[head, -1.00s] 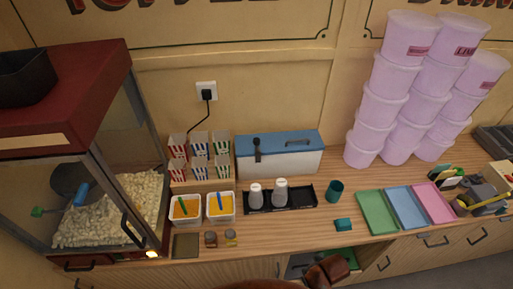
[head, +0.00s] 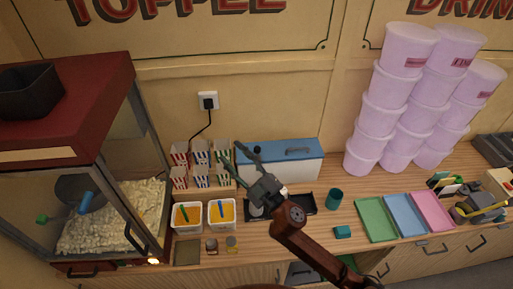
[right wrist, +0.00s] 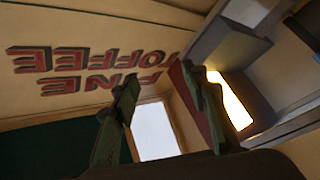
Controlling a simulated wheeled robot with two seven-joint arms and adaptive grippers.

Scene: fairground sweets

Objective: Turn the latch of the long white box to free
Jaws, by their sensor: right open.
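The long white box (head: 295,171) with a blue lid stands against the back wall in the head view. Its dark latch (head: 257,149) is at the left part of the front, mostly hidden behind my right gripper. My right gripper (head: 238,153) is open and empty, its fingers pointing up towards the latch; I cannot tell whether a finger touches it. In the right wrist view the two green-grey fingers (right wrist: 157,85) stand apart with nothing between them, and the box does not show. My left gripper is not in view.
Striped popcorn cups (head: 200,163) stand close left of the box, above two orange-filled tubs (head: 222,212). A black tray (head: 303,203) lies under my right arm. A teal cup (head: 334,198) and stacked pink tubs (head: 375,120) stand to the right.

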